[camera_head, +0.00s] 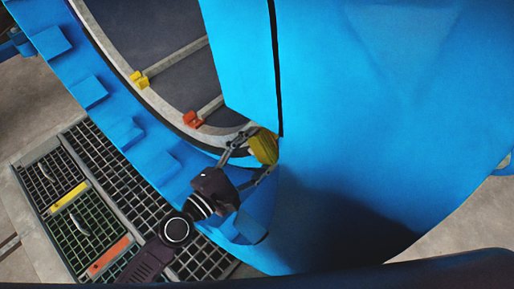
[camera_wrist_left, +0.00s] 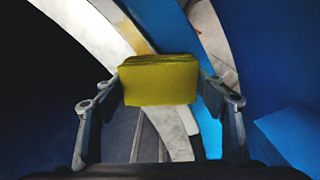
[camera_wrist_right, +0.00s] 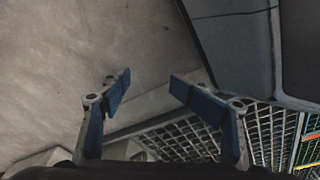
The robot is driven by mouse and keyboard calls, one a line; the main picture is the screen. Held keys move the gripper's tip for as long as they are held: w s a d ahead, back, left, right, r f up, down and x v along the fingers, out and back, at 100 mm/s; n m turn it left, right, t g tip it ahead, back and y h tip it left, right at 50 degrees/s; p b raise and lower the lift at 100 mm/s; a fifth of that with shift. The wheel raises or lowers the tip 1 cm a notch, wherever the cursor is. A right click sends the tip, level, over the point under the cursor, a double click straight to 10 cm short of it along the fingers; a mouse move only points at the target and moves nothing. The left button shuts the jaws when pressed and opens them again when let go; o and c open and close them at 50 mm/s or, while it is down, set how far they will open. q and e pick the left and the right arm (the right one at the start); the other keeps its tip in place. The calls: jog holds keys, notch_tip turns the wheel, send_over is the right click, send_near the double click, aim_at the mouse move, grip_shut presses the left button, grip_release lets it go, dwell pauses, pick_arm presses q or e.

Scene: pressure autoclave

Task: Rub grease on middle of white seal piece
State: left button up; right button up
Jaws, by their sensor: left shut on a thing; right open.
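My left gripper (camera_head: 253,160) is shut on a yellow sponge-like block (camera_head: 264,149), at the lower rim of the blue vessel's opening. The block fills the space between the fingers in the left wrist view (camera_wrist_left: 160,82). A pale curved band (camera_head: 162,110), seemingly the white seal piece, runs around the opening. Pale curved bands also show behind the block in the left wrist view (camera_wrist_left: 212,40). I cannot tell whether the block touches the band. No grease can be made out. My right gripper (camera_wrist_right: 147,90) is open and empty, and appears only in the right wrist view.
The large blue door (camera_head: 380,120) stands at the right, close beside my left gripper. A metal floor grating (camera_head: 100,150) lies at lower left. Bare floor (camera_wrist_right: 80,70) is behind my right gripper.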

pick_arm(q)
jog(key=shift+s+d+r+p, duration=0.1)
jog(key=shift+d+r+p, duration=0.15)
jog(key=shift+r+p, duration=0.35)
pick_arm(e)
jog(key=shift+g, duration=0.3)
jog(key=shift+s+d+f, duration=0.1)
jog(key=shift+s+f, duration=0.35)
jog(key=shift+s, duration=0.45)
jog(key=shift+s+d+f, duration=0.15)
jog(key=shift+s+f, duration=0.3)
jog(key=shift+s, duration=0.4)
jog(key=shift+s+d+f, duration=0.1)
jog(key=shift+s+f, duration=0.35)
jog(key=shift+s, duration=0.45)
